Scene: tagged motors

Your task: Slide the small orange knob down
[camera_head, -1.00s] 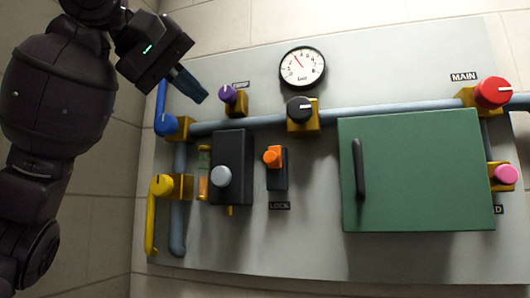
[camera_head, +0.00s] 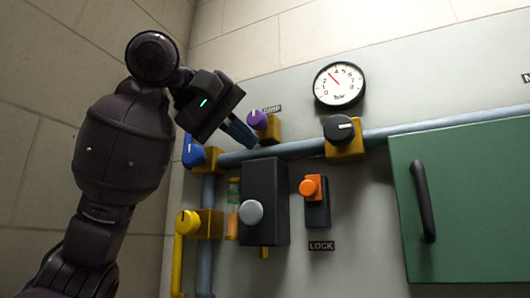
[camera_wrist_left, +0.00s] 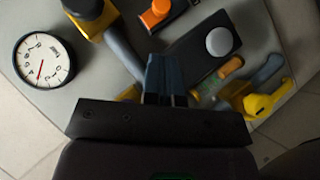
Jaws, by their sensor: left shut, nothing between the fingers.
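The small orange knob (camera_head: 312,187) sits near the top of a black slide plate (camera_head: 317,214), above a label reading LOCK (camera_head: 321,246). The knob also shows at the top of the left wrist view (camera_wrist_left: 155,14). My left gripper (camera_head: 250,143) is shut and empty, up and to the left of the knob, near the purple knob and the top of the black box. In the left wrist view its blue-grey fingers (camera_wrist_left: 165,80) lie together, apart from the orange knob. My right gripper is not in view.
A black box with a grey knob (camera_head: 251,212) stands left of the slide. A purple knob (camera_head: 257,121), a black knob (camera_head: 340,130) and a gauge (camera_head: 339,85) are above. A green door with a handle (camera_head: 423,200) is right. Blue (camera_head: 194,151) and yellow (camera_head: 187,223) levers are left.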

